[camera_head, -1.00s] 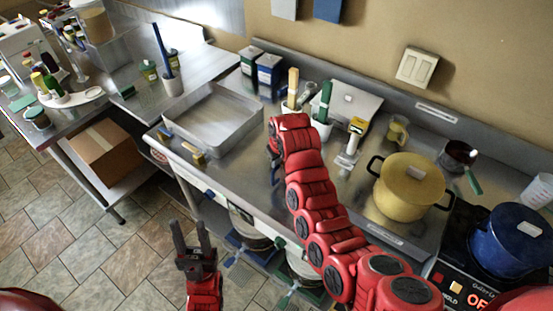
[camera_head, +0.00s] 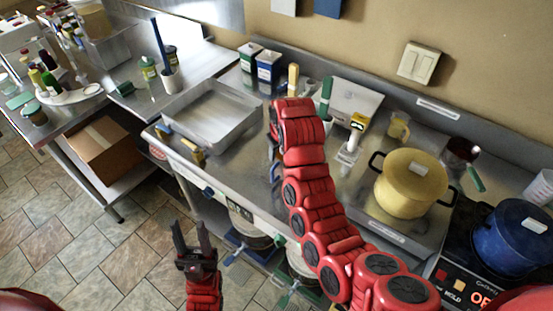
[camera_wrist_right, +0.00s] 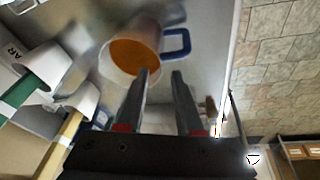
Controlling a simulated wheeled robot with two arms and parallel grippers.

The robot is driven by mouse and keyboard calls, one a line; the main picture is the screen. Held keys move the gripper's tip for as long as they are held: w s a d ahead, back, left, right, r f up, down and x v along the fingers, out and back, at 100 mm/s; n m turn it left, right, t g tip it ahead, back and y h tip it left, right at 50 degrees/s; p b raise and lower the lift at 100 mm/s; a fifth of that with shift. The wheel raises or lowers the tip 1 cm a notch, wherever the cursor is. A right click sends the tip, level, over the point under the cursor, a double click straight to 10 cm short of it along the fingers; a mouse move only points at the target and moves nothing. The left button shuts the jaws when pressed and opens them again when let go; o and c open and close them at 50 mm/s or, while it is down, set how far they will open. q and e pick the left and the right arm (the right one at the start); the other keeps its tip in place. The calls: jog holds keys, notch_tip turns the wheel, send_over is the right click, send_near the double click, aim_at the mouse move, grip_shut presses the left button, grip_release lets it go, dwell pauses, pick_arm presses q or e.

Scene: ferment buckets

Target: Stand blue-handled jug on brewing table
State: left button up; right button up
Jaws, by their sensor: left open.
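The blue-handled jug (camera_wrist_right: 135,52) shows in the right wrist view, with orange in its round mouth and its blue handle on the right. It is over the steel counter (camera_head: 184,147), near the edge; whether it touches the surface is unclear. My right gripper (camera_wrist_right: 160,72) is open, fingertips just short of the jug, nothing clearly between them. In the head view my red right arm hides most of that gripper and the jug. My left gripper (camera_head: 193,228) is open and empty, low over the floor in front of the counter.
A steel tray (camera_head: 212,112) stands left of my right arm. A green-handled tool (camera_wrist_right: 22,92) in a white holder is close left of the right gripper.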

jog(key=p+v, duration=0.4)
jog(key=v, duration=0.3)
jog(key=shift+r, duration=0.3)
jog(key=shift+s, duration=0.1)
